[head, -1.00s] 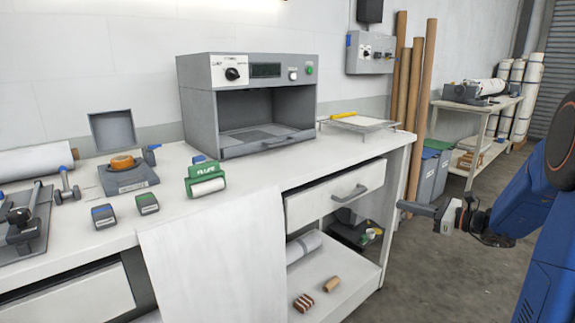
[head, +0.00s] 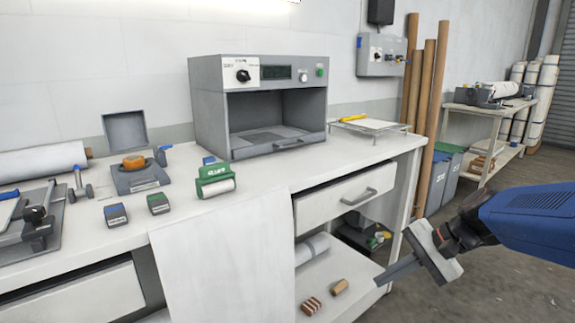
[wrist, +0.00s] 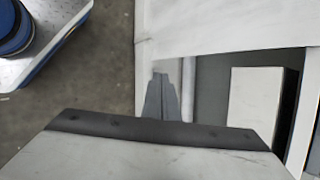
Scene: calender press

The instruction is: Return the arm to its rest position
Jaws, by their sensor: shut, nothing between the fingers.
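My gripper (head: 384,281) is at the lower right of the head view, at the end of my blue arm. Its fingers are together with nothing between them and point left, in front of the bench's right end. In the wrist view the shut fingers (wrist: 161,95) show at the middle, beyond the pale gripper body. The white workbench (head: 270,180) lies to the left of the gripper.
The drawer (head: 335,205) sits slightly open, with a grey handle. The lower shelf (head: 345,290) holds brown pieces and a roll. Cardboard tubes (head: 430,110) and bins (head: 445,170) stand right of the bench. Floor (head: 500,285) is clear at the right.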

